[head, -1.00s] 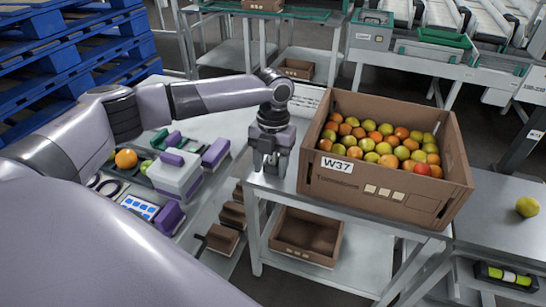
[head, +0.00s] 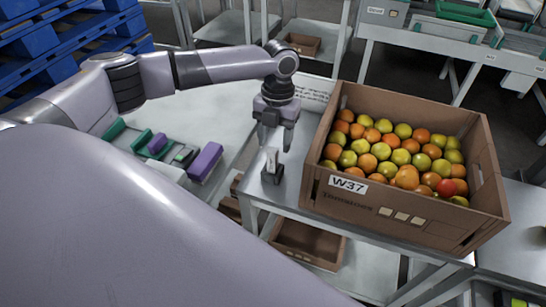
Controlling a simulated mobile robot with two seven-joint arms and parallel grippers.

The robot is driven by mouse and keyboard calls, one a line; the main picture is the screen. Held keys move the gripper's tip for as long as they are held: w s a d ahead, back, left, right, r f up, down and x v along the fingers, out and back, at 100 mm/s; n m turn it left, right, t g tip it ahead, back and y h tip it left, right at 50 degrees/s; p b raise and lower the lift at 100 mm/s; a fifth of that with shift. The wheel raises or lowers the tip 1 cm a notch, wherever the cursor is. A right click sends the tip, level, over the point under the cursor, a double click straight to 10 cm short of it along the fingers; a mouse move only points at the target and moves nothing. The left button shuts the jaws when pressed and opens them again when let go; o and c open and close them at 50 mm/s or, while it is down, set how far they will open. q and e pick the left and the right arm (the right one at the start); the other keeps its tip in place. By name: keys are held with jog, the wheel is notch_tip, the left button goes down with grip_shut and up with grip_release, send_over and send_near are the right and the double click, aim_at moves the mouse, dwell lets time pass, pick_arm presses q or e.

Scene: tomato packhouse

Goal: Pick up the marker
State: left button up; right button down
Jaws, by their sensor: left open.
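A small pale upright piece (head: 271,157) stands in a dark grey block (head: 272,175) on the metal table, left of the tomato box. It may be the marker, but it is too small to tell. My left gripper (head: 275,142) is open and points down just above this piece, with its fingers apart and nothing seen between them. My right gripper is not in view.
A cardboard box (head: 345,205) labelled W37, full of red, orange and yellow-green tomatoes, stands close on the right. A bench (head: 215,110) with green and purple items is at left. An empty brown box (head: 305,247) sits on the lower shelf.

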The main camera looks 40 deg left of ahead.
aim_at(272, 159)
pick_arm(q)
jog(key=f, duration=0.3)
jog(key=s+f, duration=0.1)
jog(key=f, duration=0.2)
jog(key=shift+s+f, duration=0.15)
jog(key=shift+s, duration=0.05)
jog(key=shift+c, duration=0.3)
jog(key=c, duration=0.9)
